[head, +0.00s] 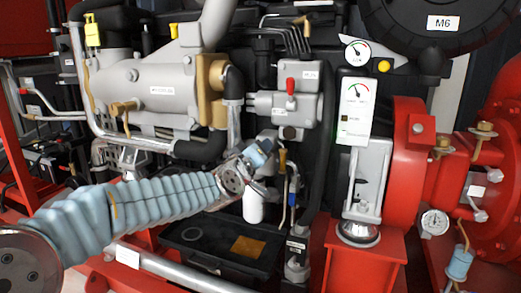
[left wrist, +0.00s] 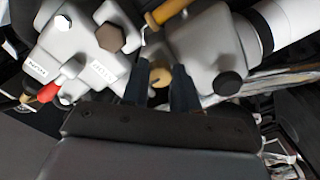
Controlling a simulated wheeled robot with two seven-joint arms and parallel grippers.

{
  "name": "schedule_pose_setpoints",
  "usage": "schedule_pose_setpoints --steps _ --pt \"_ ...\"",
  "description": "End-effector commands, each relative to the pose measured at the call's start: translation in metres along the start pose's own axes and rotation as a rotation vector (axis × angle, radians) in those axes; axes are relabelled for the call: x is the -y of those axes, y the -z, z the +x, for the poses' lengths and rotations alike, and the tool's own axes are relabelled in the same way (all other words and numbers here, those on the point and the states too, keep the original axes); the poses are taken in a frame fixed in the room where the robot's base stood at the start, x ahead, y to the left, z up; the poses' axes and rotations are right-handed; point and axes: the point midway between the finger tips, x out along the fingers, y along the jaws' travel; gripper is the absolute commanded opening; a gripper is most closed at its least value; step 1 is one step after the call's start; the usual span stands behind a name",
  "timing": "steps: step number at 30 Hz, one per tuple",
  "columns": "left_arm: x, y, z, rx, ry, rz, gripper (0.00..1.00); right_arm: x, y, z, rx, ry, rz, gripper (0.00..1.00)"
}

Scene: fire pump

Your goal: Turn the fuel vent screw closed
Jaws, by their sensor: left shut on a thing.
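My left gripper (head: 264,152) reaches in from the left to the pump's fuel block, below the small grey box with the red lever. In the left wrist view its two dark fingers (left wrist: 160,82) stand on either side of a small brass-coloured screw (left wrist: 160,76) on a grey housing. The gripper is shut on this screw, which I take to be the fuel vent screw. In the head view the screw is hidden behind the fingers. How far it is turned cannot be told. My right gripper is in neither view.
A red lever (head: 290,86) sits on the grey box above; it also shows in the left wrist view (left wrist: 48,93). A white filter (head: 252,206) hangs below, over a black tray (head: 185,262). Pipes crowd around.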

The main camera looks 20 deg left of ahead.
Motion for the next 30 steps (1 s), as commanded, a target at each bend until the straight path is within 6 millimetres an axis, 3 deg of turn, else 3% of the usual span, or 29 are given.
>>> schedule_pose_setpoints --steps 11,12,16,25,30 --pt "0.002 -0.004 0.000 0.008 0.002 0.005 0.00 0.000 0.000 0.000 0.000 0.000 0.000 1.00" --pt "0.002 -0.004 0.000 0.008 0.002 0.005 0.33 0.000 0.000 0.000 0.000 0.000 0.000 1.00" --pt "0.001 -0.003 0.000 0.006 0.002 0.004 0.53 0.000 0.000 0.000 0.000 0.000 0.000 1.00" --pt "0.001 -0.001 -0.001 0.002 0.001 0.004 0.54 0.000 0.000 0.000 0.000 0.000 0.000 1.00" --pt "0.000 0.000 -0.021 0.000 -0.001 0.003 0.54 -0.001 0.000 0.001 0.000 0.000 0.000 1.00"
